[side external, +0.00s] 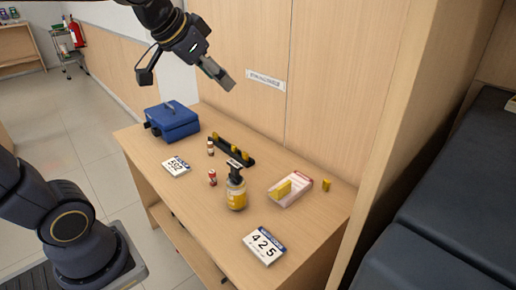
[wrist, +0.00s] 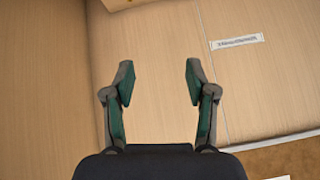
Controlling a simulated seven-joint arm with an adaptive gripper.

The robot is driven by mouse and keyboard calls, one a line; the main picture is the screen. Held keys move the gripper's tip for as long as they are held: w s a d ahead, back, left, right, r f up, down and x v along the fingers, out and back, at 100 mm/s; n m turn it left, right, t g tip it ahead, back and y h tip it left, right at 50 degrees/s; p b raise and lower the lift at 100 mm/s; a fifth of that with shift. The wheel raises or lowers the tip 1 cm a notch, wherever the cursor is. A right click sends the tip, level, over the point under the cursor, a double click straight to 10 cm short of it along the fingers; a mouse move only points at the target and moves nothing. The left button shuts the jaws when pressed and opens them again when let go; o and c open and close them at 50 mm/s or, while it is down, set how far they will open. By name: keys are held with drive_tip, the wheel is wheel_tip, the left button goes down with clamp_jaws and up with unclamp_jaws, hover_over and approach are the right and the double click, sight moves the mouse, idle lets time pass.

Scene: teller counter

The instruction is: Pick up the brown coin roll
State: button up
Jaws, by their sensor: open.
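A small upright cylinder (side external: 210,147), brown with a pale band, stands on the wooden counter in the side external view, between the blue box and the pump bottle; it looks like the brown coin roll. A similar red one (side external: 212,178) stands nearer the camera. My gripper (side external: 186,80) is high above the back of the counter, well apart from both. In the wrist view my gripper (wrist: 159,82) is open, with nothing between its fingers. That view shows mostly wood surface and a label strip, and no coin roll.
A blue box (side external: 173,122) sits at the counter's far left end. A black rack (side external: 231,150) with yellow pieces lies behind the rolls. A pump bottle (side external: 236,190), two number cards (side external: 176,166) (side external: 264,246) and a pale pack (side external: 297,192) also stand or lie there.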

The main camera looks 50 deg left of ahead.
drive_tip(key=w+a+f+y, duration=0.1)
drive_tip(key=w+a, duration=0.6)
drive_tip(key=w, duration=0.3)
drive_tip(key=n+g, duration=0.4)
drive_tip(key=n, duration=0.2)
hover_over(210, 143)
drive_tip(key=s+d, duration=0.2)
drive_tip(key=s, duration=0.4)
wheel_tip(210, 143, down, 27)
drive_tip(key=x, duration=1)
drive_tip(key=shift+a, duration=0.25)
drive_tip(key=shift+w+d+x, duration=0.15)
drive_tip(key=shift+w+x, duration=0.05)
drive_tip(key=shift+x, duration=1.3)
drive_tip(key=shift+w+d+x, duration=0.15)
drive_tip(key=shift+x, duration=1.4)
drive_tip(key=shift+r, duration=0.1)
drive_tip(key=shift+c, duration=0.3)
clamp_jaws()
